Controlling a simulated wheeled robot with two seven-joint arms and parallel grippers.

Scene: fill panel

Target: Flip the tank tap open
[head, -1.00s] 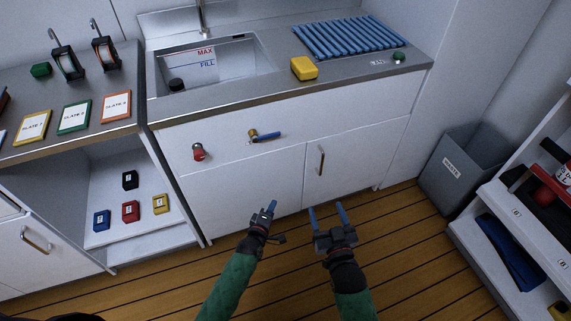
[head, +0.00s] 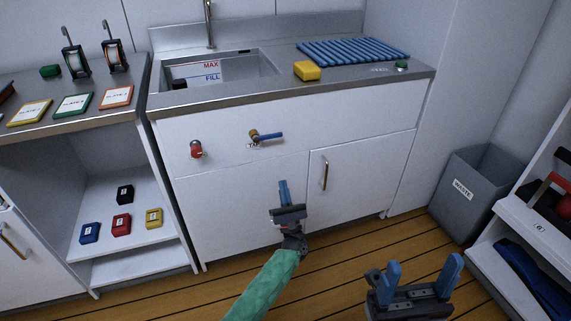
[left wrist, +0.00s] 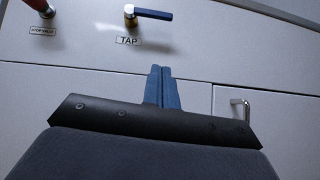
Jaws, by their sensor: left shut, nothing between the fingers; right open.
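The tank tap (head: 268,136) is on the white panel below the sink. It has a brass body and a blue lever lying level and pointing right. In the left wrist view the tap (left wrist: 148,13) is above the fingertips, over a label reading TAP. My left gripper (head: 284,184) is shut and empty, below the tap and apart from it; it also shows in the left wrist view (left wrist: 161,72). My right gripper (head: 424,270) is open and empty at the lower right, away from the panel.
A red knob (head: 196,149) is on the panel left of the tap. A cupboard handle (head: 325,173) stands out right of my left gripper. The sink (head: 222,78) has MAX and FILL marks. A grey waste bin (head: 478,190) stands at the right. The panel around the tap is clear.

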